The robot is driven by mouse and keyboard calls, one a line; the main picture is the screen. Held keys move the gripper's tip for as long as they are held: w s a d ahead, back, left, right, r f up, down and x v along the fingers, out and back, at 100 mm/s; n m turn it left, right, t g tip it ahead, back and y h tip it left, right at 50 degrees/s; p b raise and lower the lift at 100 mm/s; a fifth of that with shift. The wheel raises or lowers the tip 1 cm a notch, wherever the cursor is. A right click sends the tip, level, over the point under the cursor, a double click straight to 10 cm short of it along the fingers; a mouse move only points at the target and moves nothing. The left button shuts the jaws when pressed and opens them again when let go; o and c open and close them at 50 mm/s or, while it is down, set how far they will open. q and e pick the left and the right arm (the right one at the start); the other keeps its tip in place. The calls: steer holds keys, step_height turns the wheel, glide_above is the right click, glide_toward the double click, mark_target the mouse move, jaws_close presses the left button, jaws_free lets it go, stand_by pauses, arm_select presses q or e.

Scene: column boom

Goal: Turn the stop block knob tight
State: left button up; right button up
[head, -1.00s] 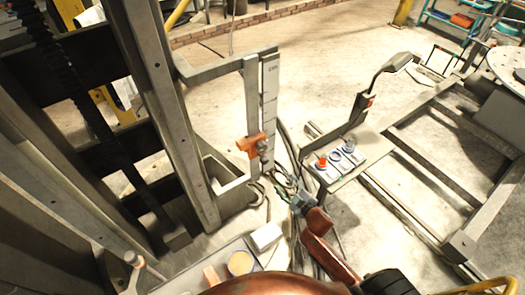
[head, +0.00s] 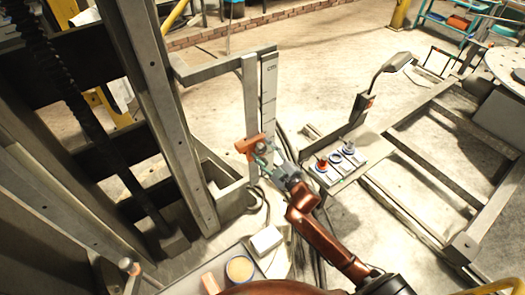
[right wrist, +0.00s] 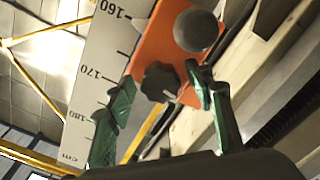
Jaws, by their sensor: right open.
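The orange stop block (head: 247,143) sits on the upright scale bar (head: 268,95). In the right wrist view the block (right wrist: 160,42) carries a dark lobed knob (right wrist: 160,82) and a grey ball (right wrist: 196,30). My right gripper (head: 264,155) is at the block in the head view and covers the knob there. In the right wrist view its green fingers (right wrist: 160,96) are open, one on each side of the knob. I cannot tell whether they touch it. My left gripper is not in view.
The scale (right wrist: 95,75) reads 160 to 180 cm around the block. A steel column (head: 165,120) stands to the left. A control panel with buttons (head: 338,163) is right of my arm. A tray (head: 205,268) with a round tin (head: 240,269) lies below. Cables hang behind the gripper.

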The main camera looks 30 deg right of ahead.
steer(key=shift+w, duration=0.2)
steer(key=shift+c, duration=0.3)
steer(key=c, duration=1.1)
